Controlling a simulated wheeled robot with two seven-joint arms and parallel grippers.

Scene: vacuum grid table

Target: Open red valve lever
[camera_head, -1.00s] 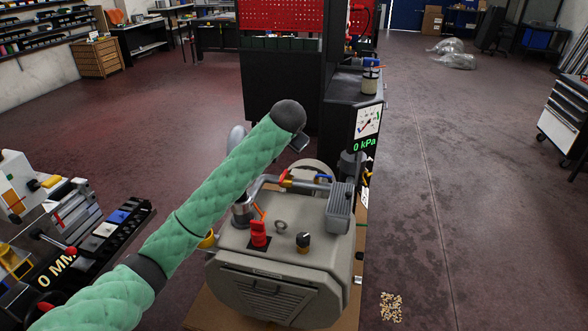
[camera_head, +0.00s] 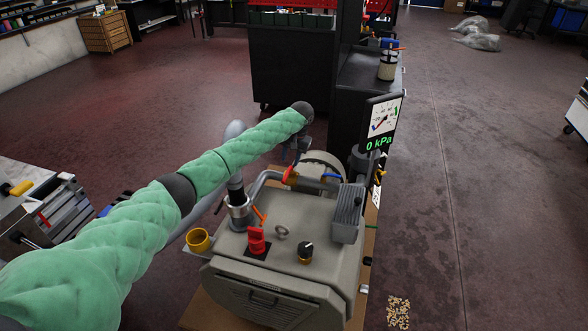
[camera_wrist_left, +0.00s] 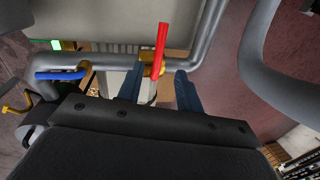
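The red valve lever (camera_wrist_left: 160,50) stands out from a brass valve (camera_wrist_left: 153,68) on a grey pipe in the left wrist view. In the head view a small red part (camera_head: 291,176) of that valve shows on the pipe behind the pump. My left gripper (camera_wrist_left: 160,90) is open, its two dark fingers apart. The lever lies in line with the gap between them, and its lower end shows in that gap. I see no finger closed on it. In the head view my left gripper (camera_head: 297,150) hangs over the pipe, partly hidden by my wrist. My right gripper is out of view.
A blue lever (camera_wrist_left: 60,75) sits on another brass valve beside the red one. The grey pump (camera_head: 270,250) carries a red switch (camera_head: 257,241) and a black knob (camera_head: 305,251). A gauge (camera_head: 383,118) reads 0 kPa. A thick grey pipe (camera_wrist_left: 285,60) curves close at right.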

